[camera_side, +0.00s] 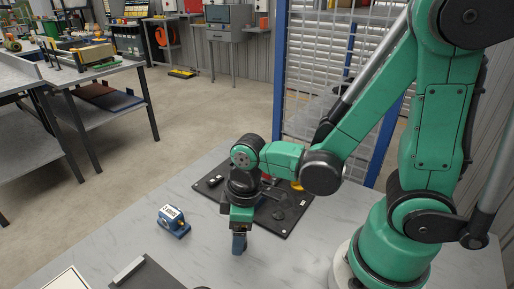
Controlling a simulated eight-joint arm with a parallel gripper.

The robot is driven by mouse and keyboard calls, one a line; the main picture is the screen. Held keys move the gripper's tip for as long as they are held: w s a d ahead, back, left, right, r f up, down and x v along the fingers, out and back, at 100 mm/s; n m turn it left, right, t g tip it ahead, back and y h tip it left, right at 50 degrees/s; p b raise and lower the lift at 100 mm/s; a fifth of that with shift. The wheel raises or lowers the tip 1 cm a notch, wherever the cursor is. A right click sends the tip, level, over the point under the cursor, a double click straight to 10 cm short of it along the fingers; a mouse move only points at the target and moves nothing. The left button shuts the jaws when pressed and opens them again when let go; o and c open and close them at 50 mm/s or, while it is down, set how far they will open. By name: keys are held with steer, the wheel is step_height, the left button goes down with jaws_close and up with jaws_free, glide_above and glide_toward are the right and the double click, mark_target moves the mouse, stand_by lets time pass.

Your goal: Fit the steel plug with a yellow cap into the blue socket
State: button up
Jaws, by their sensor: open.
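A blue block with a white label (174,221) sits on the grey table, left of my gripper; it may be the blue socket, but its opening cannot be made out. A small yellow-orange piece (297,185) shows on the black board, behind my arm; it may be the plug's yellow cap, and no steel body is visible below it. My gripper (239,250) points down over the table, just in front of the black board and right of the blue block. It is open, and I see nothing held, though its fingers are small and dark here.
The black board (292,222) lies behind my gripper with small dark parts and a white piece (212,181) on it. A dark panel with a grey strip (150,277) lies at the front edge. A blue-framed mesh fence (281,80) stands behind. Table between block and gripper is clear.

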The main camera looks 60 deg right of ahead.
jaws_close()
stand_by(0.5)
